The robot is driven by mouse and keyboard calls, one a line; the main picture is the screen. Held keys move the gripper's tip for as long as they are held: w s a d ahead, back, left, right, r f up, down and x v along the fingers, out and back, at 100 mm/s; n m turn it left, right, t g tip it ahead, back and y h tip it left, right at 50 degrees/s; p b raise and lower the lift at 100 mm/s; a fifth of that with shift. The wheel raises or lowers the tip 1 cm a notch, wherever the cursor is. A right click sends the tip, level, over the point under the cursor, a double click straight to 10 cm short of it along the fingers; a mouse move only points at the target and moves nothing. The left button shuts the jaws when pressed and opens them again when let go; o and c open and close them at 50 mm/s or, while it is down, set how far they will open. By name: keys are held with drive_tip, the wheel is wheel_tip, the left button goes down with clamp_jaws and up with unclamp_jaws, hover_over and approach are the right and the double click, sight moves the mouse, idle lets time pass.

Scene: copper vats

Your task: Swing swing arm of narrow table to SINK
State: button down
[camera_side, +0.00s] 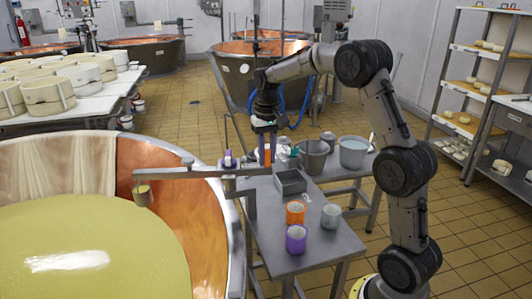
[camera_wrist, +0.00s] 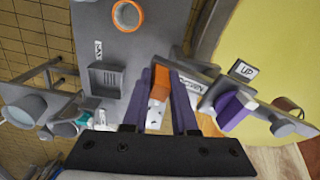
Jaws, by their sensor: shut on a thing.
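The narrow table (camera_side: 311,251) is grey metal and stands beside the large vat. A grey swing arm (camera_side: 190,173) reaches left from it, across the vat's rim. A small cup (camera_side: 143,195) hangs from its left end over the vat; it also shows in the wrist view (camera_wrist: 288,112). A purple block (camera_wrist: 236,110) stands on the swing arm near an "UP" label (camera_wrist: 243,70). My gripper (camera_side: 267,152) is shut on an orange block (camera_wrist: 160,84) at the swing arm, between purple fingers. The fingers partly hide the block, and its joint to the arm is unclear. I cannot find a readable SINK mark.
Buckets (camera_side: 354,151) stand behind. The vat (camera_side: 236,250) holds yellow liquid at left.

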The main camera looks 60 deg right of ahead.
drive_tip(key=w+a+m, duration=0.1)
drive_tip(key=a+m, duration=1.4)
drive_tip(key=m, duration=0.1)
drive_tip(key=w+a+m, duration=0.2)
drive_tip(key=w+m, duration=0.7)
drive_tip(key=m, duration=0.2)
drive_tip(key=shift+w+a+r, duration=0.15)
drive_tip(key=shift+w+a, duration=0.1)
drive_tip(key=shift+w, duration=0.05)
drive_tip(key=c, duration=0.7)
unclamp_jaws()
